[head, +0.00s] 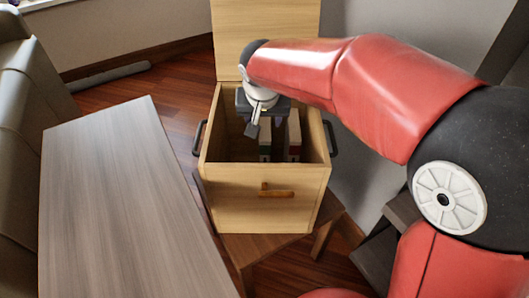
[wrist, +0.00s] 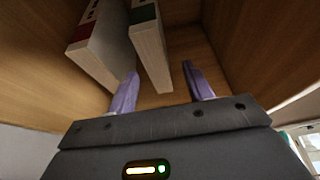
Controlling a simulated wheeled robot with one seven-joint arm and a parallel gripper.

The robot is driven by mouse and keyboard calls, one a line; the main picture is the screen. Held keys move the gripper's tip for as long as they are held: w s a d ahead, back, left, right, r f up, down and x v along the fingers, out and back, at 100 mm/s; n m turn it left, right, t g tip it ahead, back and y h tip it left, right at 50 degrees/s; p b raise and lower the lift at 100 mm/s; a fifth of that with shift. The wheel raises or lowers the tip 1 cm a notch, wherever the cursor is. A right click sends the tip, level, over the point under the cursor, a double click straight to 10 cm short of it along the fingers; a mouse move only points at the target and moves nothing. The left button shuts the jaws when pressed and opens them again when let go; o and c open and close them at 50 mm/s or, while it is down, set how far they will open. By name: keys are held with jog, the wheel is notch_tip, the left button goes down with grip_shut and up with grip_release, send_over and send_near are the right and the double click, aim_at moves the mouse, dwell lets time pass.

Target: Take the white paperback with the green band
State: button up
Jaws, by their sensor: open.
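The white paperback with the green band (wrist: 152,57) stands in the wooden box; its green band shows near its upper end in the wrist view. It also shows inside the box in the head view (head: 265,151), partly behind my gripper. My gripper (wrist: 162,70) is open, with its two purple fingers reaching down into the box. In the wrist view the paperback lies between the fingers, closer to the left one. I cannot tell whether a finger touches it. In the head view the gripper's (head: 254,128) fingertips are only partly visible.
A white book with a red band (wrist: 101,45) stands beside the paperback, near the left finger. The wooden box (head: 265,180) has its lid raised, and its walls surround the gripper closely. A grey-brown table (head: 115,200) stands to the left with a clear top.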

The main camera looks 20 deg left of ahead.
aim_at(265, 124)
jog(key=x, duration=0.5)
jog(key=shift+w+d+f, duration=0.1)
jog(key=shift+w+f, duration=0.2)
jog(key=shift+f+b, duration=0.25)
jog(key=shift+b, duration=0.15)
dwell(0.3)
grip_shut()
